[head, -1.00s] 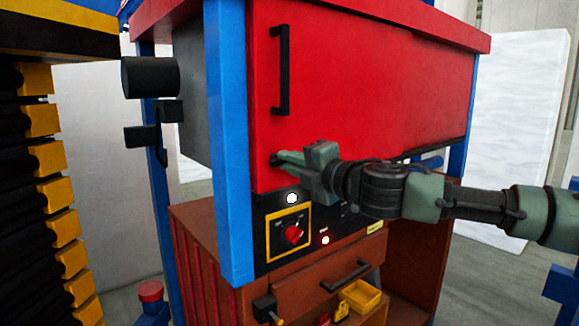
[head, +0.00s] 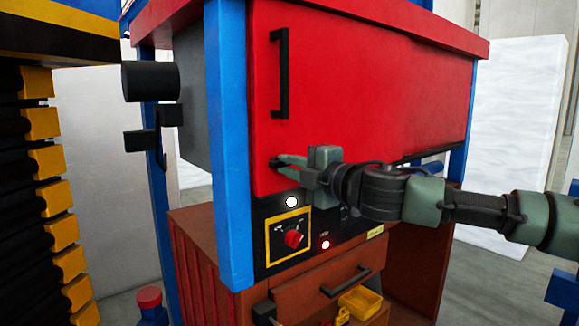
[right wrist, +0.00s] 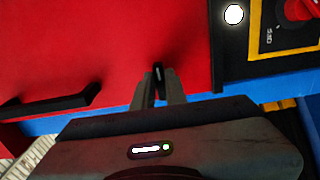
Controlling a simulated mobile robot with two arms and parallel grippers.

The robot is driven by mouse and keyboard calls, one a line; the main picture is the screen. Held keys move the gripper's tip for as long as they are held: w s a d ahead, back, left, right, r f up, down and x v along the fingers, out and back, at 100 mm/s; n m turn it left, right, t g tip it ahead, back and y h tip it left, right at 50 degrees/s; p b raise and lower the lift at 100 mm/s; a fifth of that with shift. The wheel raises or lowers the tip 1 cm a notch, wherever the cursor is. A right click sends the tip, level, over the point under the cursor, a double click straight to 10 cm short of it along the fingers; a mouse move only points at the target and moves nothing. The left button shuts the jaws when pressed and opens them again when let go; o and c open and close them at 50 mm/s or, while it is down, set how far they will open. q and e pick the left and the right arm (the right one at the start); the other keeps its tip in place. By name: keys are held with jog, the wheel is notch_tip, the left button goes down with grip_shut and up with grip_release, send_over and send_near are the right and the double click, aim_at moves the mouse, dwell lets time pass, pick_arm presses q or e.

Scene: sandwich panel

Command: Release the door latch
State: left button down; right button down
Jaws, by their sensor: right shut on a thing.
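The red door (head: 360,90) of the panel is closed and has a black vertical handle (head: 280,73) near its left edge. The small dark door latch (head: 273,163) sits at the door's lower left corner, mostly hidden by my fingers in the head view. My right gripper (head: 284,161) comes in from the right and is shut on it. In the right wrist view, the black latch (right wrist: 158,74) stands between the two fingertips of my right gripper (right wrist: 159,88). My left gripper is not in view.
Below the door is a black control panel with a red knob (head: 294,239) in a yellow frame, and lit round lamps. A brown drawer with a black handle (head: 346,281) and a yellow bin (head: 360,301) are lower. A blue post (head: 229,150) stands left of the door.

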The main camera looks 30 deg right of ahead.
jog(key=c, duration=1.4)
grip_release()
jog(key=shift+c, duration=0.2)
jog(key=shift+s, duration=0.15)
jog(key=s+b, duration=0.3)
jog(key=s, duration=0.4)
jog(key=shift+s+d, duration=0.25)
jog(key=shift+d, duration=0.05)
